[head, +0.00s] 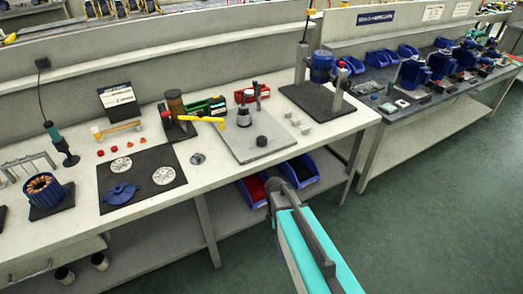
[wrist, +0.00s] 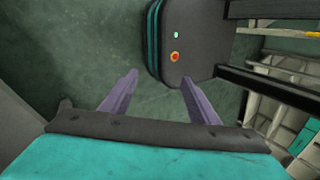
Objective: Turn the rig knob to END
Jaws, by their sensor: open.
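The rig looks to be the light grey plate (head: 232,150) on the bench in the head view. A short dark round knob (head: 262,142) stands near its front right; its pointer and any END mark are too small to read. My gripper (wrist: 159,77) shows in the wrist view with its two purple-grey fingers apart and nothing between them. It faces the green floor and my own base, away from the bench top. In the head view my arm is low in front of the bench, and the fingers cannot be made out there.
A yellow lever (head: 200,119) reaches to the plate's left edge. A blue motor stand (head: 321,66) is to the right. Blue bins (head: 300,171) sit on the shelf below.

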